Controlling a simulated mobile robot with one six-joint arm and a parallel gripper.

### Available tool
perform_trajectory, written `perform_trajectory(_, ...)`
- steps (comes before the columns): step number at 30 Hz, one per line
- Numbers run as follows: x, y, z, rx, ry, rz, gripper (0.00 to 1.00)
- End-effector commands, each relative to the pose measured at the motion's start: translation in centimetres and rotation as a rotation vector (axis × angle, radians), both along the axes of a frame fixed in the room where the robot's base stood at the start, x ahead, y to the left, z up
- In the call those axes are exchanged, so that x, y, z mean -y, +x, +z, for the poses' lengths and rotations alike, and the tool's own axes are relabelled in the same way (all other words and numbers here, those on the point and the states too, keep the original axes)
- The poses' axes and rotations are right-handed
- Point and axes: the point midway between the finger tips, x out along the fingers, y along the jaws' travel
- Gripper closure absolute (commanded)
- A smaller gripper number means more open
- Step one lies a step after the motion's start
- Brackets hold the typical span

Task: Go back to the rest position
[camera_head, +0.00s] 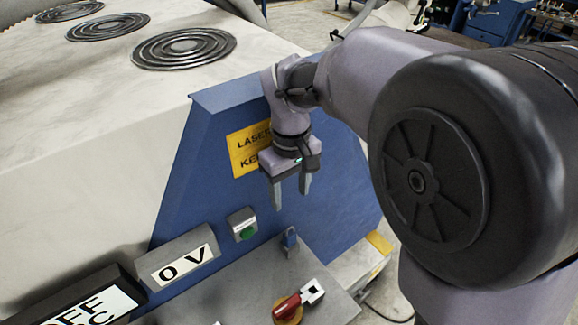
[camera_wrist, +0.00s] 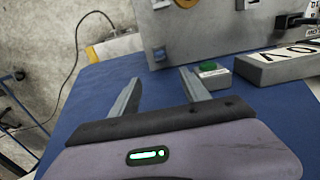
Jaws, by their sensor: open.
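My gripper (camera_head: 290,193) hangs downward in front of the blue side panel (camera_head: 205,190) of a large machine. Its two fingers are apart with nothing between them. In the wrist view my gripper (camera_wrist: 157,92) also shows open and empty, with the blue panel behind it. A green button (camera_head: 247,232) on a small grey box sits below and left of the fingers, apart from them. My arm runs from the right side of the head view to the gripper.
A control plate holds a red-handled switch (camera_head: 288,306) and a small blue part (camera_head: 290,239). A grey box marked "OV" (camera_head: 178,262) stands left. A yellow label (camera_head: 247,150) is partly hidden by my gripper. Blue cabinets (camera_head: 490,22) stand far back. A cable (camera_wrist: 72,72) hangs at left in the wrist view.

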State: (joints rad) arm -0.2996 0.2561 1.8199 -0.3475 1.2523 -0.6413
Motion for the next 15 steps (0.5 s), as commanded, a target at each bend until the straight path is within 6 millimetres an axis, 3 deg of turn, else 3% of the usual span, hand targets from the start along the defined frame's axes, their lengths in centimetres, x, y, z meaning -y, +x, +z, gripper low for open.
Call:
perform_trajectory(4,0.3,-0.3,0.2,0.010,0.007,-0.019,0.46)
perform_trajectory(6,1.5,-1.7,0.9,0.050,0.039,-0.105,0.46)
perform_trajectory(10,5.1,-7.6,2.0,0.184,0.160,-0.418,0.46)
perform_trajectory(15,7.8,-14.6,0.3,0.332,0.328,-0.790,0.46)
